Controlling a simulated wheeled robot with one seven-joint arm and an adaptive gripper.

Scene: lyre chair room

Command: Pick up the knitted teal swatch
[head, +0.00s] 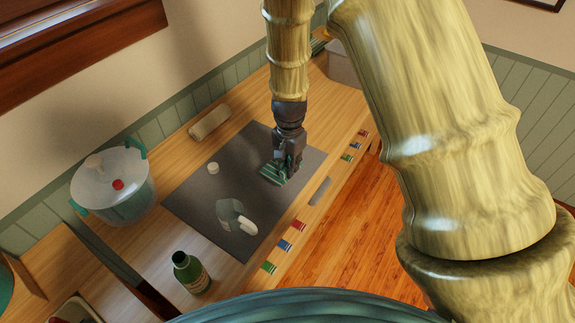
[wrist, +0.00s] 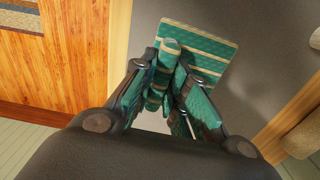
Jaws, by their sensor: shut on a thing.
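The knitted teal swatch (wrist: 205,48) is teal with pale tan stripes. In the wrist view its far part spreads flat over the grey mat, and its near part is bunched between my fingers. My gripper (wrist: 168,75) is shut on that bunched part. In the head view my gripper (head: 287,170) is low over the dark grey mat (head: 200,195), at its right part, with the swatch (head: 272,174) showing at its fingertips. I cannot tell whether the swatch still touches the mat.
A grey and white object (head: 233,215) and a small white cylinder (head: 213,168) are on the mat. Small coloured swatches (head: 285,245) line the table's front edge.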

